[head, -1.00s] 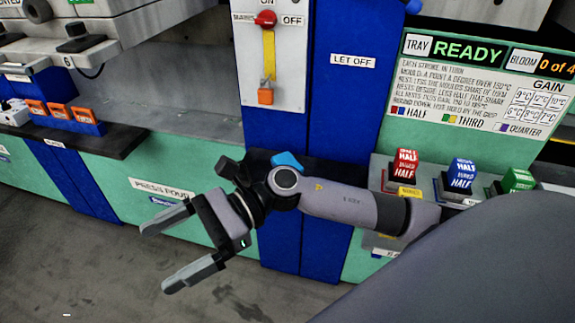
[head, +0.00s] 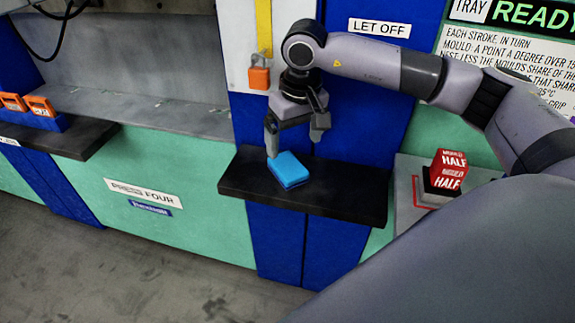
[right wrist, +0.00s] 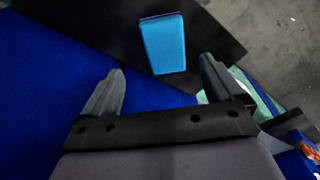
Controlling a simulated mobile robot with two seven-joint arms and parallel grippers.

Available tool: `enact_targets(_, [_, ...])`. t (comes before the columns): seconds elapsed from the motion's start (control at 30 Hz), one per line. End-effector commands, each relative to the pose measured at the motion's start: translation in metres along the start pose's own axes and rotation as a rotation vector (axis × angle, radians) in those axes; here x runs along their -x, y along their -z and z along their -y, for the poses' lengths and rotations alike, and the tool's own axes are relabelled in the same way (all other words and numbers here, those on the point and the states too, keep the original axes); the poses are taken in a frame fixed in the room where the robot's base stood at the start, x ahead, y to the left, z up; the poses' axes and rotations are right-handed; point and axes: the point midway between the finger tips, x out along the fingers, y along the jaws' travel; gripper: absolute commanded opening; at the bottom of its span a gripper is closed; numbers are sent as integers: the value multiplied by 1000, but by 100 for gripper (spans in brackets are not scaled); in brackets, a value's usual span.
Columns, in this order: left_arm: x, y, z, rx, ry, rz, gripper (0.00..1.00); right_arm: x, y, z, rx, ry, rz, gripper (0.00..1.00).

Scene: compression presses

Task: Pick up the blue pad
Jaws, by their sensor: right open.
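The blue pad (head: 289,170) lies flat on a black shelf (head: 345,200) that sticks out from the press front. In the right wrist view the pad (right wrist: 163,43) lies beyond the fingertips, roughly centred between them. My right gripper (head: 295,145) is above the shelf, pointing down, with its fingers apart and nothing between them. In the head view its left fingertip is close to the pad's upper left edge; I cannot tell whether they touch. My left gripper is out of view.
An orange padlock (head: 259,75) hangs above. Another black shelf (head: 75,138) at left holds orange items (head: 40,106). The shelf around the pad is bare.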

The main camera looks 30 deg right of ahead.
Motion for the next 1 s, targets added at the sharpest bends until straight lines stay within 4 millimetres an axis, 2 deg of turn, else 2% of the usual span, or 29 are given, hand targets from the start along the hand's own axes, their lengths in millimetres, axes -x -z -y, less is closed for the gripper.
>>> enact_targets(0.27, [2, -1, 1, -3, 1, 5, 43, -30, 1, 3, 4, -4, 3, 94])
enact_targets(0.5, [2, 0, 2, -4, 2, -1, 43, -64, 4, 7, 2, -3, 2, 94])
enact_targets(0.8, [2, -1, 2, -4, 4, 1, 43, -69, 4, 7, 2, -2, -1, 94])
enact_targets(0.87, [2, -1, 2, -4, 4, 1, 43, -69, 4, 7, 2, -2, -1, 77])
enact_targets(0.9, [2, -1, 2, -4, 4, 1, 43, -69, 4, 7, 2, -2, 0, 64])
enact_targets(1.0, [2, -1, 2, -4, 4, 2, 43, -69, 4, 7, 2, -2, 0, 35])
